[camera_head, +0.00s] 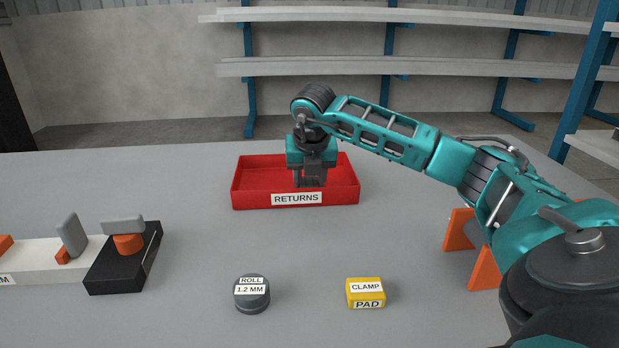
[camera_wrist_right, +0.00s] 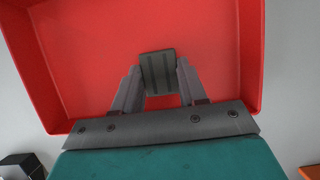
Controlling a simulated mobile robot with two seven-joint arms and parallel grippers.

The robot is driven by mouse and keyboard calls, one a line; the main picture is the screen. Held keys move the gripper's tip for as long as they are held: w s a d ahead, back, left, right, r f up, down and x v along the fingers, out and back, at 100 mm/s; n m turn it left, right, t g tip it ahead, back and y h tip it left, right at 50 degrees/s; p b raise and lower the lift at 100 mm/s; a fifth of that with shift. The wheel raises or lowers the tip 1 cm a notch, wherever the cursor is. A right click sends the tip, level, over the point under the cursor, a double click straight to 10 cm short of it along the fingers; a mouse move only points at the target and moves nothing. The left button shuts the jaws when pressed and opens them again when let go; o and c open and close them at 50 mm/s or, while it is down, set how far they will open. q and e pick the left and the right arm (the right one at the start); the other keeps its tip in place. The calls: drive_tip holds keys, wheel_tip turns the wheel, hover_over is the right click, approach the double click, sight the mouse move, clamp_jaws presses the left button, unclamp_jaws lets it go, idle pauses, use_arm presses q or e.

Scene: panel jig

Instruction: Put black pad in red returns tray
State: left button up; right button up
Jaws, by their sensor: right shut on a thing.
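The red returns tray (camera_head: 245,195) stands in the middle of the table, with a white RETURNS label on its front wall. My right gripper (camera_head: 310,180) points down over the inside of the tray. In the right wrist view, the gripper (camera_wrist_right: 158,92) is shut on a small dark grey-black ribbed block, the black pad (camera_wrist_right: 158,70). The red tray (camera_wrist_right: 90,60) fills most of that view below the pad. I cannot tell whether the pad touches the tray floor. My left gripper is not in view.
A grey roll (camera_head: 252,295) and a yellow clamp pad block (camera_head: 365,294) stand in front of the tray. A black and white fixture (camera_head: 128,272) with orange and grey clamps is at left. Orange brackets (camera_head: 458,231) are at right. The table around the tray is clear.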

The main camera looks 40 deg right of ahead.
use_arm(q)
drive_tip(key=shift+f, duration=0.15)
use_arm(e)
drive_tip(key=o, duration=1)
drive_tip(key=shift+o, duration=0.2)
drive_tip(key=shift+r, duration=0.4)
use_arm(q)
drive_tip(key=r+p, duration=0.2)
drive_tip(key=p, duration=0.1)
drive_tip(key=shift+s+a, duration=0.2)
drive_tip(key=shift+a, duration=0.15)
use_arm(e)
drive_tip(key=v, duration=1.1)
drive_tip(key=shift+r, duration=0.2)
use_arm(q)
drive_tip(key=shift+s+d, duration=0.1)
use_arm(e)
drive_tip(key=shift+s+a, duration=0.1)
drive_tip(key=shift+s, duration=0.05)
